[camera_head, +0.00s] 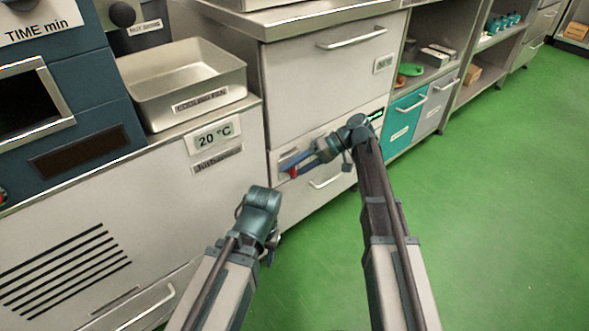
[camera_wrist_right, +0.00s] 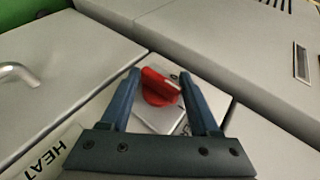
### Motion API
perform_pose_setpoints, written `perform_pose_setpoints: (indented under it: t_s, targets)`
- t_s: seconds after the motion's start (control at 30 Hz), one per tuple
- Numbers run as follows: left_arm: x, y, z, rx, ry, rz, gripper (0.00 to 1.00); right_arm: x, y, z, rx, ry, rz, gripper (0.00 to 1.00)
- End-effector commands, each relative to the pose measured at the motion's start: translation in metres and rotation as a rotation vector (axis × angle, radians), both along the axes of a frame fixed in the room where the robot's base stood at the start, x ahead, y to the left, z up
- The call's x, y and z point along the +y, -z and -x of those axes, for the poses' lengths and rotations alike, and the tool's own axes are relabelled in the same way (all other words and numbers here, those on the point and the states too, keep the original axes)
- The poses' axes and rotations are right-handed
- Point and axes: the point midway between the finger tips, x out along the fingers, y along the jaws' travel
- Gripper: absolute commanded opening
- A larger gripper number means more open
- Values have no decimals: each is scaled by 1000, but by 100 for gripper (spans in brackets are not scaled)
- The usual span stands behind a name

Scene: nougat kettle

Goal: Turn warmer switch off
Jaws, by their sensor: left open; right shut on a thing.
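The warmer switch is a red knob (camera_wrist_right: 160,87) on a small pale plate (camera_wrist_right: 163,119) on the front of the grey cabinet. In the head view only a bit of red (camera_head: 293,172) shows between the blue fingers. My right gripper (camera_wrist_right: 160,78) has one finger on each side of the knob and is shut on it. It also shows in the head view (camera_head: 288,166), reaching left to the cabinet front. The switch markings are too small to read. My left gripper (camera_head: 270,243) is open, low in front of the machine, apart from the switch. Its fingers are mostly hidden behind its wrist.
A drawer handle (camera_head: 326,181) lies just below the switch, and another handle (camera_head: 358,38) above. Teal and grey drawers (camera_head: 404,121) stand to the right. The green floor (camera_head: 480,190) is clear at right.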

Motion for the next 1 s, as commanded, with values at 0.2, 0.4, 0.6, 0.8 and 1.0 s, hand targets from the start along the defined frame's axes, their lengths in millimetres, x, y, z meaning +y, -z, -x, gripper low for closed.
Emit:
perform_pose_setpoints:
  t_s: [0.2,0.4,0.6,0.8,1.0]
  targets:
    - [0,0,0,0,0,0,46,-1,0,0,0,0,1,88]
    - [0,0,0,0,0,0,46,0,0,0,0,0,1,95]
    - [0,-3,0,0,0,0,46,-4,-3,-1,0,2,1,95]
    - [0,-24,0,1,0,0,46,-30,-24,-6,0,4,0,95]
    - [0,-48,1,3,0,-1,46,-67,-48,-13,0,2,0,95]
